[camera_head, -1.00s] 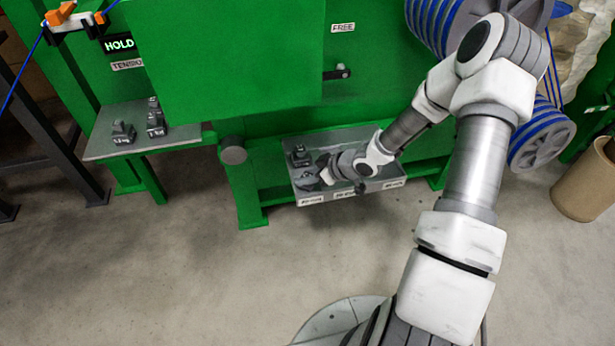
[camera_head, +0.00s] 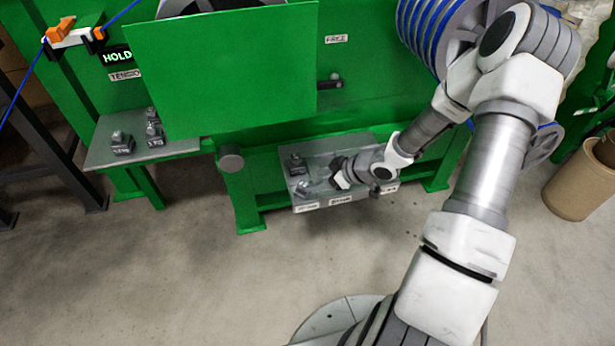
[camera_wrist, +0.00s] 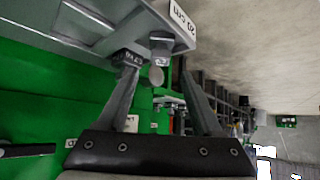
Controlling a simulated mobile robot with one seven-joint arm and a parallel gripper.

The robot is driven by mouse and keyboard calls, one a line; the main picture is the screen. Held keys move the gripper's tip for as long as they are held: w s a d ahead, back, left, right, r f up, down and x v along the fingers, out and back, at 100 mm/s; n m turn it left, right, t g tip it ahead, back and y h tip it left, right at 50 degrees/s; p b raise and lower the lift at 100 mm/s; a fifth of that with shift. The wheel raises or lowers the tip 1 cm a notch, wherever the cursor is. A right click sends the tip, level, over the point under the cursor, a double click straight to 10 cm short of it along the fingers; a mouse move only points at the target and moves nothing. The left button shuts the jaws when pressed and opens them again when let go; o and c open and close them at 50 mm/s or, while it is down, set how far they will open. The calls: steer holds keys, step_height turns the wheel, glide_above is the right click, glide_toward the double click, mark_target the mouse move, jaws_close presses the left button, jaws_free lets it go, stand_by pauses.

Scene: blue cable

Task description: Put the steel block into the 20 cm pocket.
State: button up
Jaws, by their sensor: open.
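A grey steel block (camera_head: 304,187) sits at the front left of the grey tray (camera_head: 325,204), behind a front-edge label too small to read in the head view. My gripper (camera_head: 337,178) is just right of this block, low over the tray. In the wrist view my gripper (camera_wrist: 155,78) is open, its fingers apart with nothing clamped between them. There the tray edge carries a "20 cm" label (camera_wrist: 182,22), with a dark block close beside it.
Another grey block (camera_head: 297,164) stands at the tray's back left. More blocks (camera_head: 122,144) stand on a side shelf (camera_head: 100,158) at left. A green panel (camera_head: 225,70) overhangs above, and a green post (camera_head: 240,195) stands left of the tray. A HOLD sign (camera_head: 117,57) is lit.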

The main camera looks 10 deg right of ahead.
steer(key=p+v, duration=0.1)
steer(key=v, duration=0.4)
steer(key=shift+s+r+p, duration=0.1)
steer(key=shift+p, duration=0.3)
